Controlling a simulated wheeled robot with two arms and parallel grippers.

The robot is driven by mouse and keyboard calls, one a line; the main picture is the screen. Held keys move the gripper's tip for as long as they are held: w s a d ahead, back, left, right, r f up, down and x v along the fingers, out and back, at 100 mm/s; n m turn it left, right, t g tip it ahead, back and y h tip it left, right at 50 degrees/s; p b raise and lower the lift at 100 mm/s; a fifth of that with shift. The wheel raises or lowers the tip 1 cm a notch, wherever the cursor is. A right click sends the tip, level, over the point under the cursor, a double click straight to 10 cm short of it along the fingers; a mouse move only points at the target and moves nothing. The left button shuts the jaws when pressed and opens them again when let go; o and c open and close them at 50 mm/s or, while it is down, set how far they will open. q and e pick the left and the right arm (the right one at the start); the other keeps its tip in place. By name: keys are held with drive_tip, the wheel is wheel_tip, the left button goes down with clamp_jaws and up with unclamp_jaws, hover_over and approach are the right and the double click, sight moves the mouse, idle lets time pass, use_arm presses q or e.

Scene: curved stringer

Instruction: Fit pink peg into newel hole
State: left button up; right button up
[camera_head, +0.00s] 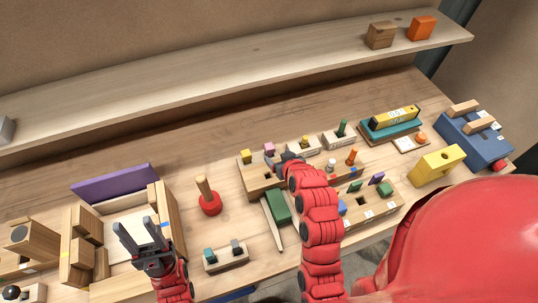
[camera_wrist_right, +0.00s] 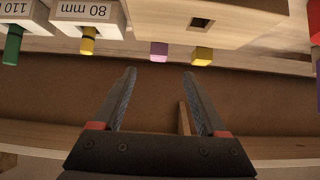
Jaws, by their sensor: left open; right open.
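The pink peg (camera_head: 269,149) stands at the back of a light wooden block (camera_head: 250,179), beside a yellow peg (camera_head: 246,156). In the right wrist view the pink peg (camera_wrist_right: 159,52) appears just beyond the fingertips, in line with the gap between them. A dark hole (camera_wrist_right: 201,13) shows in the block's face there; I cannot tell whether it is the newel hole. My right gripper (camera_wrist_right: 160,72) is open and empty, and in the head view (camera_head: 284,159) it is close to the pink peg. My left gripper (camera_head: 137,228) is open and empty at the lower left.
A red-based wooden post (camera_head: 209,200) stands left of the block. A green block (camera_head: 278,206) lies in front. Labelled peg holders (camera_head: 303,148) stand behind, to the right. A yellow block (camera_head: 437,166) and blue box (camera_head: 478,146) are at right. A shelf (camera_head: 220,67) spans the back.

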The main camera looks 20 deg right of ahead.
sight(270, 147)
drive_tip(key=x, duration=0.4)
drive_tip(key=shift+w+f, duration=0.15)
drive_tip(key=shift+w, duration=0.05)
drive_tip(key=shift+w+f, duration=0.2)
drive_tip(key=shift+w, duration=0.45)
drive_tip(key=x, duration=0.4)
drive_tip(key=shift+w+d, duration=0.1)
drive_tip(key=shift+w, duration=0.05)
drive_tip(key=shift+c, duration=0.3)
clamp_jaws()
